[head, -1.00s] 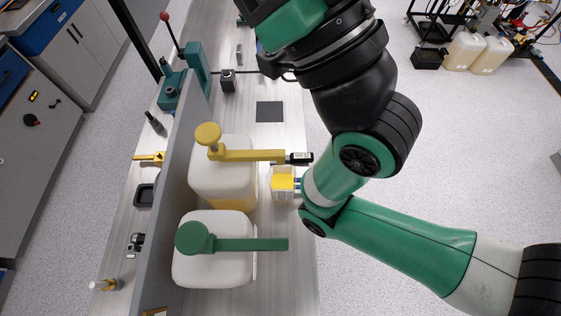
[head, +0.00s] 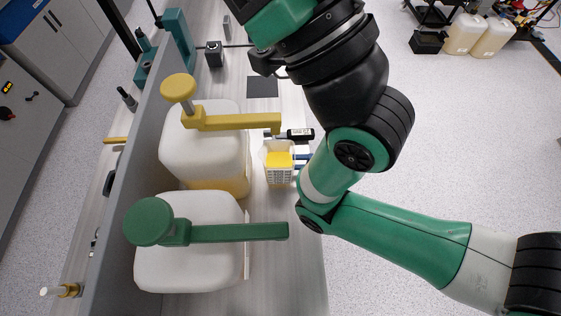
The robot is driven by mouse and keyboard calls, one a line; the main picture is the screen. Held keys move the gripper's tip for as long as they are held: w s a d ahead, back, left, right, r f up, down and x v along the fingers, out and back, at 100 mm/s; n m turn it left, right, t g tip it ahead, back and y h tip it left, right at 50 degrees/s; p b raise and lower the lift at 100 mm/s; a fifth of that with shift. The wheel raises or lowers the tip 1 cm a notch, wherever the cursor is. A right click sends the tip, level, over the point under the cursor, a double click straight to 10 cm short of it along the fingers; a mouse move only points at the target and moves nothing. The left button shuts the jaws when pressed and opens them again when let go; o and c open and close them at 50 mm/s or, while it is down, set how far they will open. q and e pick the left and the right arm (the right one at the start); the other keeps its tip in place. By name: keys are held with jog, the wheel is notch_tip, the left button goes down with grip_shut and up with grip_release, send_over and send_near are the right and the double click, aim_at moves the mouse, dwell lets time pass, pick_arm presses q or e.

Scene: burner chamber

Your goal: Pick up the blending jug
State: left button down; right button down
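A small white jug (head: 279,178) with yellow contents, seemingly the blending jug, stands on the bench in the head view, just right of the large white containers. My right arm's green and grey links lie close to its right side. My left gripper is not in view.
Two large white containers, one with a yellow arm-like spout (head: 235,122) and one with a green one (head: 235,232), stand left of the jug. A black cylinder (head: 299,135) lies just beyond it. A grey partition (head: 122,210) runs along the left. A dark mat (head: 262,87) lies farther back.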

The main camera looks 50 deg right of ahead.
dwell(0.4)
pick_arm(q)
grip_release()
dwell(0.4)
